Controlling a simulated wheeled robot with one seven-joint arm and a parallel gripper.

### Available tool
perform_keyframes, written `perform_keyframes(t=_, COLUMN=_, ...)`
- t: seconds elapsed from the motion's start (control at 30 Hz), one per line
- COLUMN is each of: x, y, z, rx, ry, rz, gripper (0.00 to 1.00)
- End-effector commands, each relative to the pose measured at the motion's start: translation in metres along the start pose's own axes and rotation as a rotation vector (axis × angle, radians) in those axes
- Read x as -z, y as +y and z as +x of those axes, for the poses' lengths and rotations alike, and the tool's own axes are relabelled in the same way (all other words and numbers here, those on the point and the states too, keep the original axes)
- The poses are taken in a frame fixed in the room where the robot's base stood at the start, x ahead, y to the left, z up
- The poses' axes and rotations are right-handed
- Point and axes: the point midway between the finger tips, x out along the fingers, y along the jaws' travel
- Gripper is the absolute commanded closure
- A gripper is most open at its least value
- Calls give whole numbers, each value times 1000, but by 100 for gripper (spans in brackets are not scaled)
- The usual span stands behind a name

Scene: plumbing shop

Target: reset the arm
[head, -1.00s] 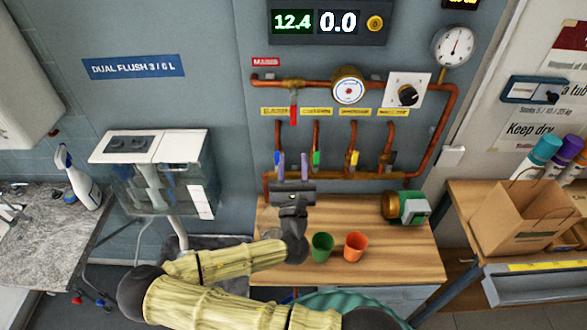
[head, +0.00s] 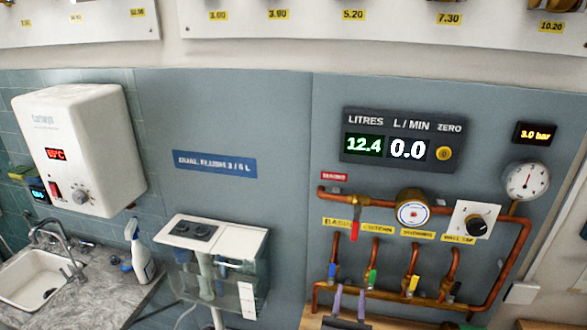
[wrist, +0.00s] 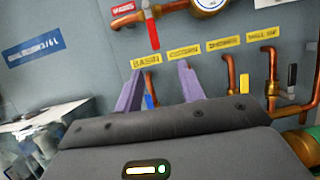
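My gripper (wrist: 158,90) shows in the wrist view with its two purple fingers apart and nothing between them. It points toward the pipe panel, below the yellow BASIN label (wrist: 146,60). In the head view the fingertips of my gripper (head: 349,301) show at the bottom edge, in front of the lower copper pipe. The rest of my arm is out of the head view. I cannot tell whether the fingers touch anything; they look clear of the valves.
The copper pipes (head: 522,245) carry a red lever (head: 355,225) and several small coloured valves. The gauge (head: 525,181) is at right. The cistern (head: 210,232) and spray bottle (head: 138,252) stand to the left. Only a sliver of the wooden bench shows at the bottom.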

Motion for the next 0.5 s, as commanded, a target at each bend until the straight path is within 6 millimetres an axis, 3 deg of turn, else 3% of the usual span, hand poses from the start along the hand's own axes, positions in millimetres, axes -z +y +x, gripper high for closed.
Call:
perform_keyframes(t=0.17, x=30, y=-35, z=-4, rx=199, ry=130, rz=181, gripper=61)
perform_keyframes(t=0.3, x=66, y=-65, z=-19, rx=439, ry=262, rz=406, gripper=61)
perform_keyframes(t=0.5, x=108, y=-84, z=-52, rx=781, ry=405, rz=728, gripper=61)
